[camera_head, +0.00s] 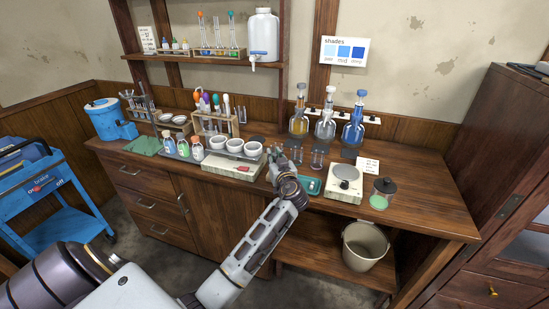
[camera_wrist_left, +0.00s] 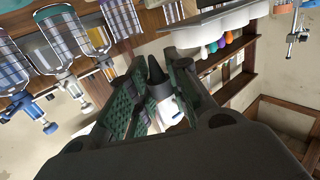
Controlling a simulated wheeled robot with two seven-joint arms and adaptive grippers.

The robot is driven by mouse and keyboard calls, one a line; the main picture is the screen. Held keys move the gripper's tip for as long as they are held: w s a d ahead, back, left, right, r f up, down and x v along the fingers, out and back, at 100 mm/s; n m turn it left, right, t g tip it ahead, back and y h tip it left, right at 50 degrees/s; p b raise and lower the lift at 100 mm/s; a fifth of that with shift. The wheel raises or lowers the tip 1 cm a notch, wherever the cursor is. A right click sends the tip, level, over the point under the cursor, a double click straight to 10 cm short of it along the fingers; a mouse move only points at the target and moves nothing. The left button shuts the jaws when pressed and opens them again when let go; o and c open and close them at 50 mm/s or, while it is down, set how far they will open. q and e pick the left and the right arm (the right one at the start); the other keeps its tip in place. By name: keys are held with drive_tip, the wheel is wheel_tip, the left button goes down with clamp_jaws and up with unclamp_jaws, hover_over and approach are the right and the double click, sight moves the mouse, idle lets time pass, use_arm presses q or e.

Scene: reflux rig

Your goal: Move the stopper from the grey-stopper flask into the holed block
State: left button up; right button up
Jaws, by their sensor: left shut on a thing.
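My left gripper (camera_head: 275,157) is over the table's front edge, just right of the white bowls. In the left wrist view its fingers (camera_wrist_left: 155,105) are shut on a dark grey tapered piece (camera_wrist_left: 156,70); I cannot tell for sure that it is the stopper. Three flasks stand at the back: amber (camera_head: 298,124), clear with a grey neck (camera_head: 324,129), and blue (camera_head: 352,132). Each has a top piece on its neck. A pale strip with dark spots (camera_head: 372,119) runs behind them; I cannot tell whether it is the holed block. My right gripper is out of view.
White bowls (camera_head: 251,149) and a rack of coloured droppers (camera_head: 215,124) stand left of the gripper. The table's right end (camera_head: 435,205) is clear.

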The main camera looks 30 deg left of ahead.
use_arm(q)
drive_tip(key=shift+a, duration=0.1)
drive_tip(key=shift+w, duration=0.1)
drive_tip(key=shift+r, duration=0.1)
drive_tip(key=shift+f, duration=0.4)
wheel_tip(320, 180, down, 2)
drive_tip(key=shift+f+b, duration=0.1)
drive_tip(key=shift+b, duration=0.5)
drive_tip(key=shift+f, duration=0.5)
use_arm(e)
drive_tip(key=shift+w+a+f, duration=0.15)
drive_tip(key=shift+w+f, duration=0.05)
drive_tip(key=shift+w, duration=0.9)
use_arm(q)
drive_tip(key=shift+f+b, duration=0.85)
drive_tip(key=shift+b, duration=0.8)
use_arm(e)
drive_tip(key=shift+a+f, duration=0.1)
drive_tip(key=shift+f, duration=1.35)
